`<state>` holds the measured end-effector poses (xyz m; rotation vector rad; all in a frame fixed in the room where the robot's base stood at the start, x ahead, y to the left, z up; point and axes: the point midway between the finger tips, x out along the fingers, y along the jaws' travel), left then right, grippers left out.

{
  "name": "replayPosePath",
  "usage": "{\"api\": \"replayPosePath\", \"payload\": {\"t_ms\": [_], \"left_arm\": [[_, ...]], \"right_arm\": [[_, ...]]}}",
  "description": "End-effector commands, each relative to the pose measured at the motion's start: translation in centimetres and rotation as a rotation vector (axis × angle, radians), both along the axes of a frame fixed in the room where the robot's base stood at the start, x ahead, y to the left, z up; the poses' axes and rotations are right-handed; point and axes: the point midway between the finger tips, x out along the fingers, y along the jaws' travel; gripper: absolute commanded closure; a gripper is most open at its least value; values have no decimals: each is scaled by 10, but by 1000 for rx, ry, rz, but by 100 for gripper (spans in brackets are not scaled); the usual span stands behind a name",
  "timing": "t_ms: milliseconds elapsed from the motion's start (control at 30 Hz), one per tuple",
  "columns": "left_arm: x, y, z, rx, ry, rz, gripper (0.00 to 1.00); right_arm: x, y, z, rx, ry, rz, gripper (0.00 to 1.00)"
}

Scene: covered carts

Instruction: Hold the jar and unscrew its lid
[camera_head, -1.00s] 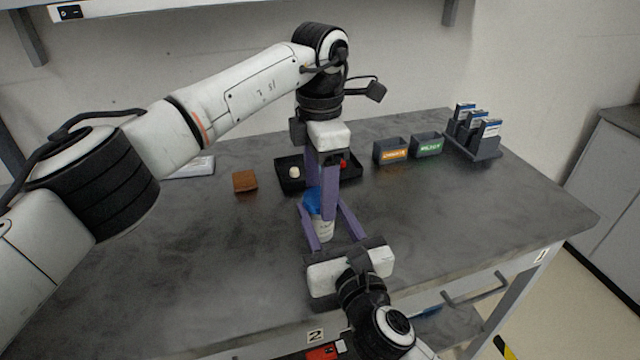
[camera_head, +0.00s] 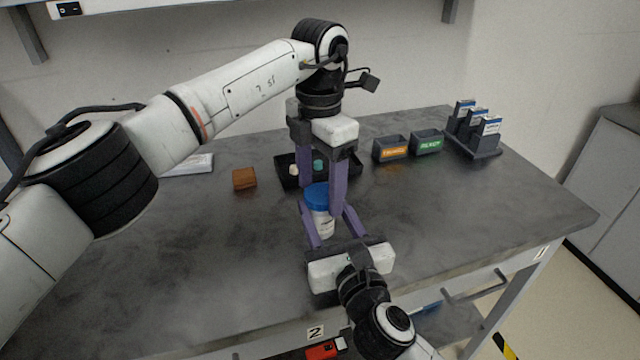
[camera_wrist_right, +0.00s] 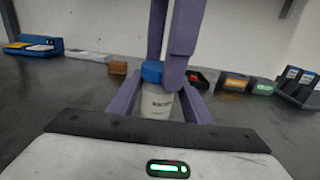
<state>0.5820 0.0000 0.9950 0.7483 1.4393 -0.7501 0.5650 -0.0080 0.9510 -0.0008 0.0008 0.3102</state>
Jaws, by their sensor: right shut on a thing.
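The white jar (camera_head: 323,222) stands upright on the grey table, with its blue lid (camera_head: 316,194) on top. In the right wrist view the jar (camera_wrist_right: 156,104) and the lid (camera_wrist_right: 152,71) show between my fingers. My right gripper (camera_head: 331,224) comes from the front and is shut around the jar's body, one finger on each side. My left gripper (camera_head: 322,198) points down from above, with its purple fingers spread apart around the lid. One left finger hides part of the lid's right side. I cannot tell whether either left finger touches it.
A dark tray (camera_head: 287,183) with small items stands just behind the jar. A brown block (camera_head: 244,179) lies to the left. Two labelled bins (camera_head: 391,150) (camera_head: 427,143) and a rack (camera_head: 474,147) stand at the back right. The table's left and right front areas are clear.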

Motion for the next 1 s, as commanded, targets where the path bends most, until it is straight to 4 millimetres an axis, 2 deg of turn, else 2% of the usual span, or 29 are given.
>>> {"api": "replayPosePath", "payload": {"t_ms": [333,700,900,933,1000], "left_arm": [[1,0,3,0,-3,-3,35],[1,0,44,-1,-4,-2,35],[0,0,45,-1,-2,-3,35],[0,0,45,-1,-2,-3,35],[0,0,45,-1,-2,-3,35]], "right_arm": [[-1,1,0,0,0,4,100],[-1,2,0,1,0,5,100],[-1,2,0,1,0,5,100],[-1,2,0,1,0,5,54],[-1,2,0,1,0,5,42]]}}
